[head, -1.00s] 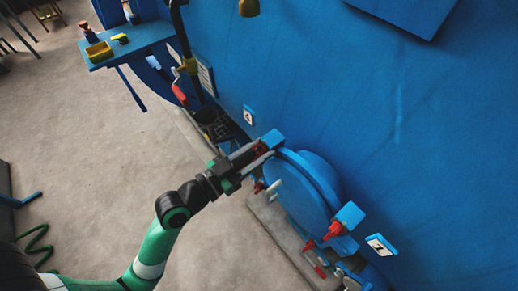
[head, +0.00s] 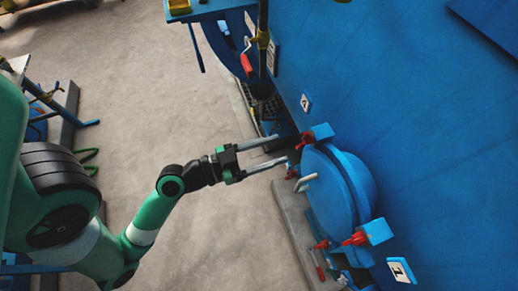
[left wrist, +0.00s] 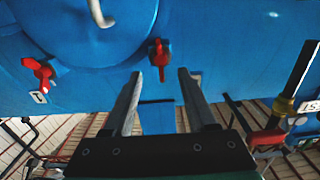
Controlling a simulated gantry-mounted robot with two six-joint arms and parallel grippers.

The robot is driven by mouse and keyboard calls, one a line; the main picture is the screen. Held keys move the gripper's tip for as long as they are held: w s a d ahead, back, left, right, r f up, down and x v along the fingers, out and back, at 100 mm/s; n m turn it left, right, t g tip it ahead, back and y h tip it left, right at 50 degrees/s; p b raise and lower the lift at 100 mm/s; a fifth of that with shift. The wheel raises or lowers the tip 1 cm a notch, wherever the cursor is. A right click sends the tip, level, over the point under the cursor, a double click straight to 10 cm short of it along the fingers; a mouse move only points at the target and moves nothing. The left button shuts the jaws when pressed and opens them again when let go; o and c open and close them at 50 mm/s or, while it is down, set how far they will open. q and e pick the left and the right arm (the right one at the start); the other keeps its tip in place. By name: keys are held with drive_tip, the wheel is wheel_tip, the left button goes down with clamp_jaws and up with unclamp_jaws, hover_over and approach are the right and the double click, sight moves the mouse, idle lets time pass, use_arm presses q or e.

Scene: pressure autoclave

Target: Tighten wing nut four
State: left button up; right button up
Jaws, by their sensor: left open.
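The round blue autoclave door (head: 322,192) shows at the right centre of the head view, with red wing nuts around its rim. The wing nut beside the tag that appears to read 4 (head: 306,102) is red (head: 304,141) and sits in a blue lug at the door's upper edge. It also shows upright in the left wrist view (left wrist: 159,58). My left gripper (head: 281,149) is open and empty, its fingertips just short of that wing nut. In the wrist view the nut lies between and just beyond the fingertips (left wrist: 159,73). My right gripper is not in view.
Another red wing nut (head: 356,239) sits beside the tag 1 (head: 401,270). More red nuts show low on the door. A pale curved handle (head: 306,182) sticks out from the door. A dark pole (head: 263,40) stands beyond the wing nut.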

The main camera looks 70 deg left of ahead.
use_arm(q)
drive_tip(key=s, duration=0.3)
drive_tip(key=shift+s, duration=0.1)
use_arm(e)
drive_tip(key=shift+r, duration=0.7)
